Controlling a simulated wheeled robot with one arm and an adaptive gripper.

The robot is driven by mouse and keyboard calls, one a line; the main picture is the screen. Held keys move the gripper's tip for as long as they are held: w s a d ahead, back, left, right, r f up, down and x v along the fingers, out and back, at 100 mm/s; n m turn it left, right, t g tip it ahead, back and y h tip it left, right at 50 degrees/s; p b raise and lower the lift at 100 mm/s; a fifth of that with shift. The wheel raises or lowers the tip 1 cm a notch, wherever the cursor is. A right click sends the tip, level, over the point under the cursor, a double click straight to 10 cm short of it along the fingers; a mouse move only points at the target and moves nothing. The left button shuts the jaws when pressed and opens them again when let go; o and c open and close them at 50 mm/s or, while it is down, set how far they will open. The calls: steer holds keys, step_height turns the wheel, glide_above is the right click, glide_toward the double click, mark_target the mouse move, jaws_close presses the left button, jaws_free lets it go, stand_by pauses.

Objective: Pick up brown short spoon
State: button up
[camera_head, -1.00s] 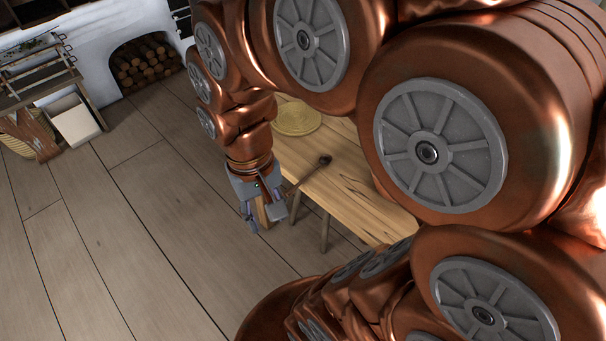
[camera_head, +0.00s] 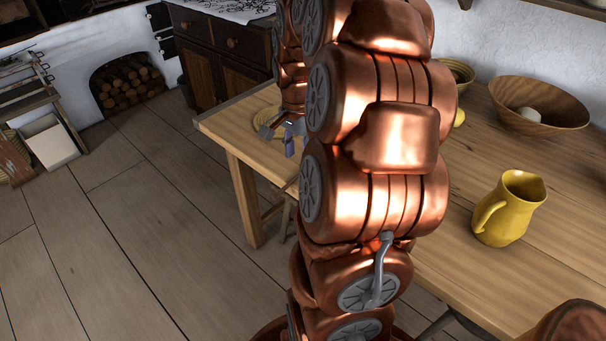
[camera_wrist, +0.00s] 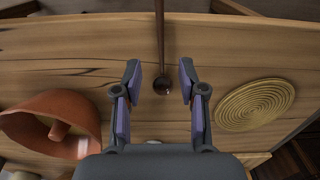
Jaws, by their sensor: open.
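The brown short spoon (camera_wrist: 161,45) lies on the wooden table in the wrist view. Its thin handle runs up to the top edge and its round dark bowl is at the lower end. My gripper (camera_wrist: 160,75) is open, with one finger on each side of the spoon's bowl and a gap to both. How far the fingers are above the table is hard to tell. In the head view my gripper (camera_head: 285,132) is over the far left end of the table, and my arm hides most of the spoon there.
The table (camera_head: 226,130) bears a round woven mat (camera_wrist: 255,104) right of my gripper and a terracotta bowl-like vessel (camera_wrist: 30,118) to its left. A yellow jug (camera_head: 508,212) and a large brown bowl (camera_head: 560,103) stand farther right. Open floor (camera_head: 120,230) lies left of the table.

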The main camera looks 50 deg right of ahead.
mark_target(298, 174)
steer(key=shift+d+f, duration=0.15)
steer(key=shift+f, duration=3)
steer(key=shift+w, duration=0.1)
jaws_close()
